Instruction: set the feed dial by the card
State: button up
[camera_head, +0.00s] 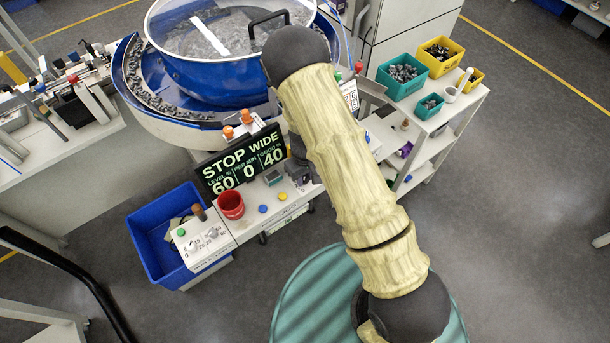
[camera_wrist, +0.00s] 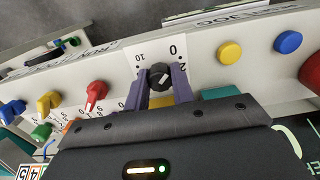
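The black dial (camera_wrist: 159,76) sits on a white scale plate (camera_wrist: 149,53) in the wrist view. The figures 0, 10 and 2 show around it. A pale mark shows on the dial, but I cannot read its setting surely. The two purple fingers of my gripper (camera_wrist: 160,80) stand one on each side of the dial, close to it. I cannot tell if they touch it. In the head view my arm hides much of that area. A white printed card (camera_head: 350,96) stands partly behind my arm; its text is too small to read surely.
A blue bowl feeder (camera_head: 205,75) stands behind a display (camera_head: 242,160) reading STOP, WIDE, 60, 0, 40. A yellow button (camera_wrist: 229,52) and blue button (camera_wrist: 288,42) lie right of the dial. Red (camera_wrist: 96,95) and yellow (camera_wrist: 47,104) levers lie left.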

jog(key=c, duration=0.3)
jog(key=shift+c, duration=0.2)
jog(key=shift+m, duration=0.5)
jog(key=m, duration=0.3)
jog(key=shift+m, duration=0.3)
jog(key=m, duration=0.4)
jog(key=shift+m, duration=0.4)
jog(key=o, duration=1)
